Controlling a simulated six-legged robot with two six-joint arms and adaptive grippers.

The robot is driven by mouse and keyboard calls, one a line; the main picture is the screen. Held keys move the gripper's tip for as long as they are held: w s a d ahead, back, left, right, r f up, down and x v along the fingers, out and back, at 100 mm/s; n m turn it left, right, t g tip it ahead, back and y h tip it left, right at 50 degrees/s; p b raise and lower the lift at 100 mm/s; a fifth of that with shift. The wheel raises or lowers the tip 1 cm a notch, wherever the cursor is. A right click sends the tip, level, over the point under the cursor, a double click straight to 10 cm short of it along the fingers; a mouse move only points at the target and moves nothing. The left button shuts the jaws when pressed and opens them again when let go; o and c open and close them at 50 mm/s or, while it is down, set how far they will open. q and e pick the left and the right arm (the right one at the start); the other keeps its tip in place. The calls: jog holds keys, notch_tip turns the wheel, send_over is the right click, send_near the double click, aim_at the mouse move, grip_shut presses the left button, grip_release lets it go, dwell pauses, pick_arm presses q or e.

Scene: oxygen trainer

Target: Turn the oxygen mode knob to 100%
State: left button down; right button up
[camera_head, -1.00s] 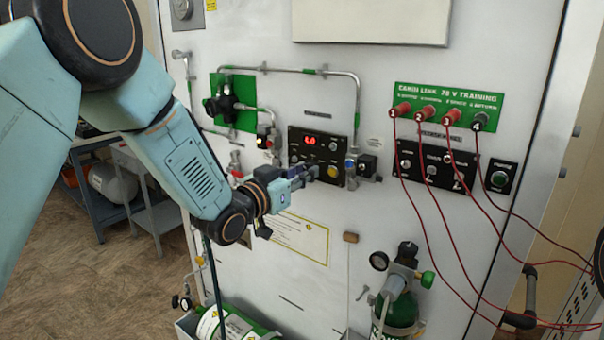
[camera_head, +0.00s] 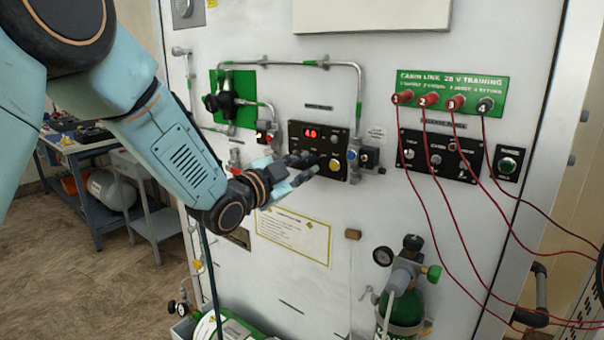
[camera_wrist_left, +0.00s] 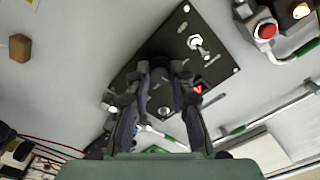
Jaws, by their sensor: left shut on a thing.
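A toggle (camera_wrist_left: 200,46) shows beside the fingers. My right gripper is not in view.
Metal tubing (camera_head: 290,70) and a valve (camera_head: 228,102) surround the panel's left and top. A green cylinder (camera_head: 400,305) stands below. A red button (camera_wrist_left: 266,30) sits close by in the wrist view.

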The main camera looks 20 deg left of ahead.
pick_arm(q)
jog(key=shift+r+m+b, duration=0.2)
jog(key=shift+m+b, duration=0.2)
jog(key=shift+m, duration=0.5)
jog(key=c, duration=1.2)
grip_release()
jog(key=shift+w+f, duration=0.1)
jog(key=v, duration=1.2)
